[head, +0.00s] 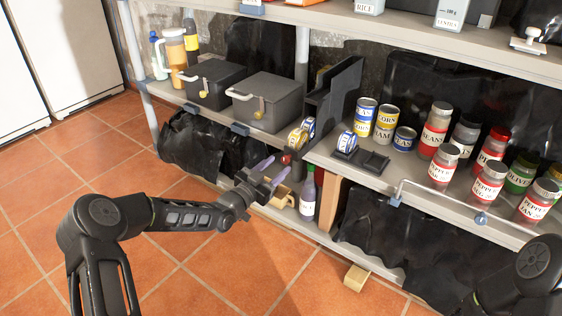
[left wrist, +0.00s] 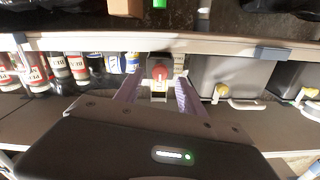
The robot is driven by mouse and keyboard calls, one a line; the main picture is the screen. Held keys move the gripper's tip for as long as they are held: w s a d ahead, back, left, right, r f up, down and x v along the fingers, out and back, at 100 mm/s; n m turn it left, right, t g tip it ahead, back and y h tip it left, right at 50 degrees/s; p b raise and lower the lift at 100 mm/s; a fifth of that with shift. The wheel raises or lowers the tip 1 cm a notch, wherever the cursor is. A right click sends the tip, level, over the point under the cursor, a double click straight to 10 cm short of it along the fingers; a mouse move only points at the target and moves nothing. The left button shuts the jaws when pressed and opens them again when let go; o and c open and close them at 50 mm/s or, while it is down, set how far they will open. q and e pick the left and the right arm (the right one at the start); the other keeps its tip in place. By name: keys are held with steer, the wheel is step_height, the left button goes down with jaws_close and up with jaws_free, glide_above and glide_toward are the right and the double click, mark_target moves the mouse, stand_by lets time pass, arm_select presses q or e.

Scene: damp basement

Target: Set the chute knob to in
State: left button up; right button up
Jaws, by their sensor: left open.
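The chute (head: 336,98) is a dark sloped rack on the shelf, with labelled cans (head: 301,134) at its lower end. A red round knob (head: 286,158) shows just below that end. In the left wrist view the knob (left wrist: 159,72) sits in front of a small pale plate, between my two finger lines. My left gripper (head: 275,169) is open and empty, its pale purple fingers pointing at the knob. The fingertips look close to it; I cannot tell whether they touch. I cannot tell how far the knob is pushed in. My right gripper is not in view.
Two dark lidded boxes (head: 268,101) stand left of the chute. The tiled floor (head: 150,265) is open.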

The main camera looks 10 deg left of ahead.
arm_select(q)
steer(key=p+v, duration=0.1)
steer(key=v, duration=0.3)
steer(key=shift+s+a, duration=0.1)
steer(key=shift+s, duration=0.2)
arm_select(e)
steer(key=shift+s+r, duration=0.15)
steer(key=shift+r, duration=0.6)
